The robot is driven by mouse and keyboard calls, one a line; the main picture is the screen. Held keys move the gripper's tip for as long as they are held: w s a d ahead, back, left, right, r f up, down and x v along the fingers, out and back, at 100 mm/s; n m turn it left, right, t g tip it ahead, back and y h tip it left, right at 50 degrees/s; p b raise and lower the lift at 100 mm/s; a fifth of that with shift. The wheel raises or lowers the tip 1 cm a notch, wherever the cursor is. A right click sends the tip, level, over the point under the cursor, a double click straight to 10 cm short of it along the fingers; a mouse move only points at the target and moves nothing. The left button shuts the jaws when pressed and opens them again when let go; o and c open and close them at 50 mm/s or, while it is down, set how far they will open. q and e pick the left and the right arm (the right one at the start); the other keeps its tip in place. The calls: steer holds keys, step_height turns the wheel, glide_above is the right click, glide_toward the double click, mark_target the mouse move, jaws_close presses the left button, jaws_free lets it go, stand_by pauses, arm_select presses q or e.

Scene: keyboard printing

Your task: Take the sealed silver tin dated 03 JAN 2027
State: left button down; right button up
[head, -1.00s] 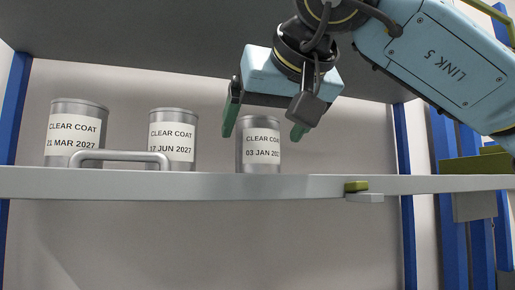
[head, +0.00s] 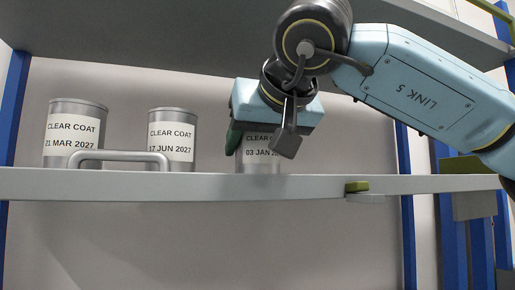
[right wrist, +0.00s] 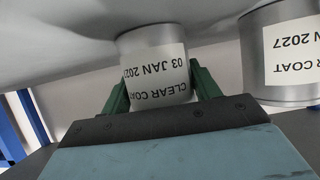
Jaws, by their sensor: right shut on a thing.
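The silver tin labelled CLEAR COAT 03 JAN 2027 (head: 262,162) stands on the shelf, the rightmost of three tins. It also shows upside down in the right wrist view (right wrist: 155,68). My right gripper (head: 262,140) has come down over it and is shut on it, with a green finger (right wrist: 118,95) on each side of the tin. In the head view the gripper hides the tin's top, so I cannot see its lid. The tin stands upright and appears to rest on the shelf. My left gripper is not in view.
A tin dated 17 JUN 2027 (head: 172,140) and one dated 21 MAR 2027 (head: 75,135) stand to the left on the same shelf (head: 230,187). A grey handle (head: 120,155) rises at the shelf's front. An upper shelf (head: 150,35) hangs overhead.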

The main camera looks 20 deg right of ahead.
steer(key=shift+r, duration=0.1)
steer(key=shift+c, duration=0.2)
step_height(320, 180, up, 10)
steer(key=p, duration=0.2)
steer(key=shift+p, duration=0.3)
